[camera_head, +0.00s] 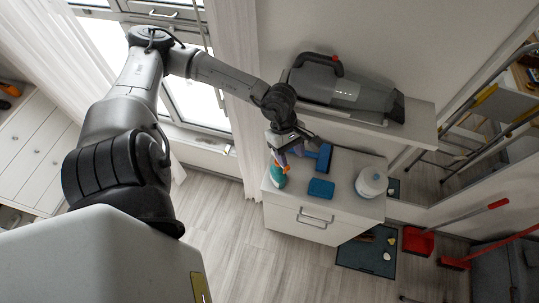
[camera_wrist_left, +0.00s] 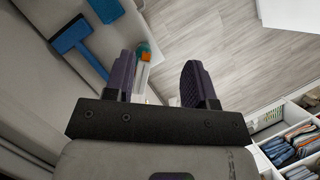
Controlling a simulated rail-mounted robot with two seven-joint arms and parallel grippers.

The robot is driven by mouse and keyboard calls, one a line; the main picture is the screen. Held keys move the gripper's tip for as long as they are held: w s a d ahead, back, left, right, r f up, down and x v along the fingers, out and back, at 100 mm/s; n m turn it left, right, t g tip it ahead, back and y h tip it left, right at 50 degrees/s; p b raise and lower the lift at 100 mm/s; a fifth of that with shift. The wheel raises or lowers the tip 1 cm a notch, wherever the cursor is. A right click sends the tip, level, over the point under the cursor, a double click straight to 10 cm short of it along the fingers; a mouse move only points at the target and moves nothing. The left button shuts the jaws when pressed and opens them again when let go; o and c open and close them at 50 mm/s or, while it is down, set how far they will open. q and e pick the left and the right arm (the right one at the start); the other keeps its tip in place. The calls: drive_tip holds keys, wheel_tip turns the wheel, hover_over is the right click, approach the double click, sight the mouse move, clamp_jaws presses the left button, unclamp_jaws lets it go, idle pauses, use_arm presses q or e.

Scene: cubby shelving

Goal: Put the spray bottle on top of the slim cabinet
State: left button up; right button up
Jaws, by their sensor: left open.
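The spray bottle (camera_head: 279,175), teal with an orange part, stands at the left edge of the top of a white drawer cabinet (camera_head: 298,217). I cannot tell whether this is the slim cabinet. My left gripper (camera_head: 288,154) is just above the bottle and partly hides its upper part. In the left wrist view the left gripper (camera_wrist_left: 160,70) is open, with its two dark fingers apart. The bottle's orange and teal part (camera_wrist_left: 144,52) shows beside the left finger, partly hidden by it. I cannot tell whether they touch. My right gripper is not in view.
A blue squeegee (camera_head: 322,158), a blue sponge (camera_head: 320,188) and a white round container (camera_head: 371,182) share the cabinet top. A handheld vacuum (camera_head: 345,91) lies on a wall shelf (camera_head: 420,119) close behind the gripper.

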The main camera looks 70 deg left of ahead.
use_arm(q)
drive_tip(key=w+d+r+n+t+h, duration=0.1)
drive_tip(key=d+r+n+t+h, duration=0.25)
drive_tip(key=d+h, duration=0.6)
drive_tip(key=w+d+r+n+t, duration=0.5)
drive_tip(key=n+t, duration=0.5)
drive_tip(key=n, duration=0.5)
drive_tip(key=a+f+n+t+y, duration=0.1)
drive_tip(key=a+f+n+y, duration=0.15)
drive_tip(key=n+y, duration=0.55)
drive_tip(key=a+f+n+t+y, duration=0.25)
drive_tip(key=n+y, duration=0.35)
drive_tip(key=n, duration=0.4)
drive_tip(key=s+d+f+n+g, duration=0.3)
drive_tip(key=s+f+n+g, duration=0.9)
drive_tip(key=s, duration=0.5)
wheel_tip(320, 180, down, 2)
drive_tip(key=shift+s+f+g, duration=0.1)
drive_tip(key=shift+s+g, duration=0.2)
drive_tip(key=shift+g, duration=0.9)
drive_tip(key=shift+n, duration=0.25)
